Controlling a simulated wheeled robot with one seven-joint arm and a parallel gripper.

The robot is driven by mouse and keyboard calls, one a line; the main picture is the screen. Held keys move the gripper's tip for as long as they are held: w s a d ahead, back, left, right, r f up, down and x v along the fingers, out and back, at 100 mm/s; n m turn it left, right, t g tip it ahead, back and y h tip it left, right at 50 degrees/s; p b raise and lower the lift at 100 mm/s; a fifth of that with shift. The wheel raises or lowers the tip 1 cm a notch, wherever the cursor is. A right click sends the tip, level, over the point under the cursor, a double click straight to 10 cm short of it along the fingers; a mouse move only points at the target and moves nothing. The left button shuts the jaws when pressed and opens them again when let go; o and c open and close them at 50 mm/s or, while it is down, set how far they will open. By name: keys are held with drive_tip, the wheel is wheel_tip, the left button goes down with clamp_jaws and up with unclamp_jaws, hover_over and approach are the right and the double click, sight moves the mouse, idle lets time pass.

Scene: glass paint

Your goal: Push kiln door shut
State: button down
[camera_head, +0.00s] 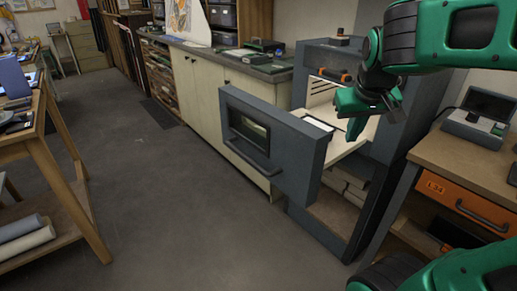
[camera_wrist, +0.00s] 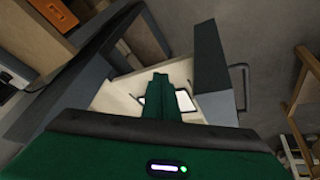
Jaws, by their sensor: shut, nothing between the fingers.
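The grey kiln (camera_head: 402,112) stands open at the right, with a cream interior. Its thick grey door (camera_head: 307,160), with a small window and a bar handle, stands out in front of the kiln body, with a clear gap between them. A cream shelf (camera_head: 352,143) spans behind the door and carries a pale, dark-edged panel (camera_head: 319,124). In the wrist view the door (camera_wrist: 210,65) is right of my fingers and the shelf lies below them. My green gripper (camera_head: 353,133) is shut and empty, above the shelf on the inner side of the door; its fingers also show in the wrist view (camera_wrist: 160,84).
A cream cabinet (camera_head: 203,91) with a dark worktop adjoins the kiln on the left. A wooden bench with an orange drawer (camera_head: 466,203) stands close on the right. A wooden table (camera_head: 58,150) is at the far left. The floor (camera_head: 150,200) before the door is clear.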

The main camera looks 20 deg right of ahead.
drive_tip(key=w+a+r+n+t, duration=0.1)
drive_tip(key=w+a+r, duration=0.1)
drive_tip(key=w+a, duration=0.1)
drive_tip(key=w+a+r+n+t, duration=0.1)
drive_tip(key=w+a+r, duration=0.2)
drive_tip(key=w, duration=0.2)
drive_tip(key=w+a+r+n+t+h, duration=0.1)
drive_tip(key=w+a+r, duration=0.1)
drive_tip(key=w, duration=0.3)
drive_tip(key=shift+a+r+t, duration=0.3)
drive_tip(key=shift+a+r, duration=0.1)
drive_tip(key=shift+a, duration=0.35)
drive_tip(key=s+a+f+n+g, duration=0.1)
drive_tip(key=a+f+n+g, duration=0.15)
drive_tip(key=a+f, duration=1.15)
approach(263, 153)
wheel_tip(263, 153, down, 4)
drive_tip(key=w, duration=0.2)
drive_tip(key=shift+s+d+t, duration=0.15)
drive_tip(key=shift+d+t, duration=0.2)
drive_tip(key=shift+d, duration=0.25)
drive_tip(key=shift+n, duration=0.25)
